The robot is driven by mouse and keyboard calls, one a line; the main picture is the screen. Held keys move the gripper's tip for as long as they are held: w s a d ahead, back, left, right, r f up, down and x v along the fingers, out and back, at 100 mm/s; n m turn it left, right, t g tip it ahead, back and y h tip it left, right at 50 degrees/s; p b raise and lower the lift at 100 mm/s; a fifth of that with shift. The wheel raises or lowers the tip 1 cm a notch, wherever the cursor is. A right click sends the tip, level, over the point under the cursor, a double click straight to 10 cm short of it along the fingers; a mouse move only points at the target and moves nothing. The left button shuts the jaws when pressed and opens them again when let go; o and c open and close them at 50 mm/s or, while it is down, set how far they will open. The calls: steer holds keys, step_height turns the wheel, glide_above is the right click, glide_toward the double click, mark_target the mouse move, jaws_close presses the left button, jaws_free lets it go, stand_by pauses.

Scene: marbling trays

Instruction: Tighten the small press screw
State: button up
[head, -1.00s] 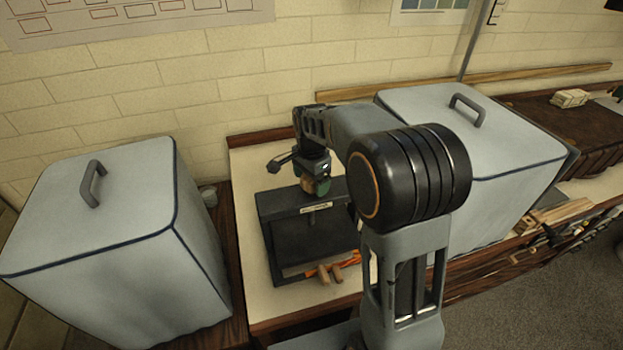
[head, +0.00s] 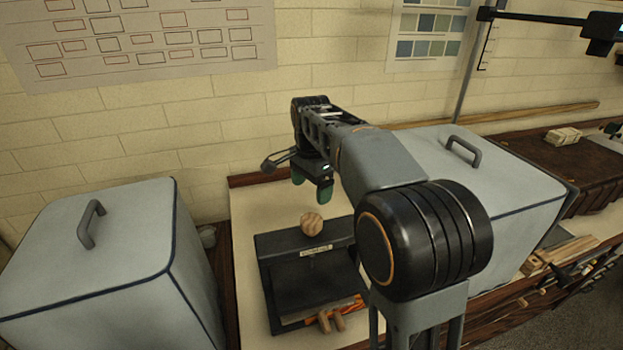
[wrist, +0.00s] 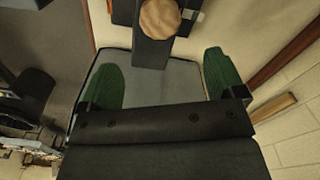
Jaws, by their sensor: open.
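The press (head: 283,241) is a black frame standing on the cream bench top. Its screw has a round wooden knob (head: 311,224) standing above the top bar. The knob also shows at the top of the wrist view (wrist: 160,17), with the black top bar (wrist: 152,52) below it. My gripper (head: 311,187) is above the knob, apart from it, with its green fingers spread and empty. In the wrist view my gripper (wrist: 162,72) shows its two green fingers wide apart, with the knob beyond them. Most of the screw shaft is hidden below the knob.
A grey-blue covered box (head: 95,265) stands left of the press, and another (head: 480,190) stands right behind my arm. Small wooden pieces (head: 330,321) and something orange lie at the press's front. The bench top (head: 255,205) is clear behind the press.

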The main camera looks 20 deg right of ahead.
steer(key=shift+r, duration=1.1)
stand_by(1.7)
